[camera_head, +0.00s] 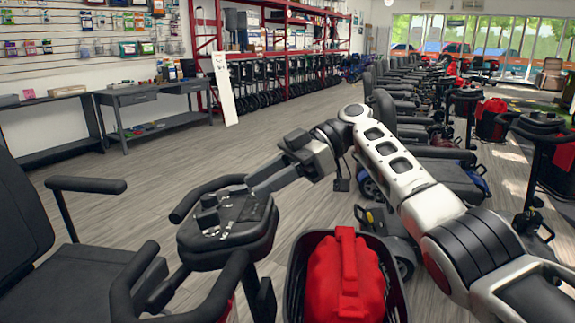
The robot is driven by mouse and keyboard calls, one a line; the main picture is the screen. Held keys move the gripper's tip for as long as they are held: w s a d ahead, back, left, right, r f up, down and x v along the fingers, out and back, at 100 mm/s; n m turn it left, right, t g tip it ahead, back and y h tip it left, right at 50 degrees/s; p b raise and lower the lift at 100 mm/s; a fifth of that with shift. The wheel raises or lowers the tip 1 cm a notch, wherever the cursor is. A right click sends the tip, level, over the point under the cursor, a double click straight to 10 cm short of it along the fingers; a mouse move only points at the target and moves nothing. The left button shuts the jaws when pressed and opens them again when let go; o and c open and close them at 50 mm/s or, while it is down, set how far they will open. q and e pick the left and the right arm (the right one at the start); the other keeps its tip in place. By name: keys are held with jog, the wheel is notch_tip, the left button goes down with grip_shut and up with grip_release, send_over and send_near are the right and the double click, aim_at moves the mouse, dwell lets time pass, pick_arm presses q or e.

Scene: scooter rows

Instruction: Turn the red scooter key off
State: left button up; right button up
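The scooter's black control console (225,228) with looped handlebars stands in front of me, left of centre. A dark knob-like part and small light marks show on its top. I cannot make out the key or its position. A bit of red bodywork shows low beneath the handlebars. My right gripper (252,190) reaches in from the right, its dark fingers pointing down-left at the console's far right edge. The fingers overlap in this view, so their gap and any contact are unclear. My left gripper is out of view.
A black basket (398,292) holding a red bag (345,280) sits in front of the console. The scooter's black seat (80,240) is at left. More scooters stand in a row at right. Grey benches (150,95) and red shelving line the far wall. Open wooden floor lies beyond.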

jog(key=p+v, duration=0.2)
jog(key=v, duration=0.3)
jog(key=shift+p, duration=0.35)
